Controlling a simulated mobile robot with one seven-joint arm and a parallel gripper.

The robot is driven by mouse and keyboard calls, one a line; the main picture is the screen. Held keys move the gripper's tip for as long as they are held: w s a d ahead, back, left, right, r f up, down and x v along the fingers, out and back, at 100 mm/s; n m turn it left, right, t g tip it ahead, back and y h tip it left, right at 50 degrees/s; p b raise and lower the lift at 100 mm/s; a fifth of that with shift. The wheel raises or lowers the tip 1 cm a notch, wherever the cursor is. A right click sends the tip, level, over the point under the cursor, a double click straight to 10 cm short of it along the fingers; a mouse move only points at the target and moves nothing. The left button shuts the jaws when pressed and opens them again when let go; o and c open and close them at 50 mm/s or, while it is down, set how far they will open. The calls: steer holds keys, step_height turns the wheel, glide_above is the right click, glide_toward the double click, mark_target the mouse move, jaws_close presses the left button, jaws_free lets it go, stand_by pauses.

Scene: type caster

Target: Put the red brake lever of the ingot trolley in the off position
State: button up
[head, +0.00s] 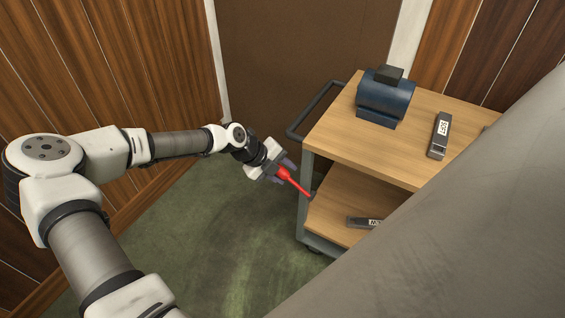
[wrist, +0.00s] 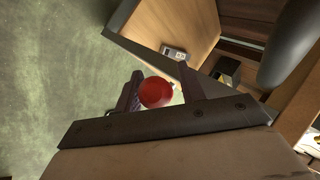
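The red brake lever (head: 297,184) sticks out from the near left corner post of the trolley (head: 303,200), sloping up and left toward my gripper. Its round red knob (wrist: 156,92) shows in the wrist view, between the two fingers. My gripper (head: 284,170) is at the lever's upper end. In the wrist view my gripper (wrist: 160,84) has its fingers apart, one on each side of the knob. A narrow gap shows between the knob and the right finger; contact on the left is unclear. The lever's pivot is hard to make out.
Another ingot (head: 364,222) lies on the lower shelf. A dark handle (head: 315,108) juts out left. Green floor (head: 220,240) is clear left of the trolley.

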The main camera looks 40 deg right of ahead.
steer(key=shift+o, duration=0.8)
steer(key=p+v, duration=0.2)
steer(key=v, duration=1.1)
steer(key=shift+a+r, duration=0.25)
steer(key=shift+a, duration=0.05)
steer(key=shift+w, duration=0.1)
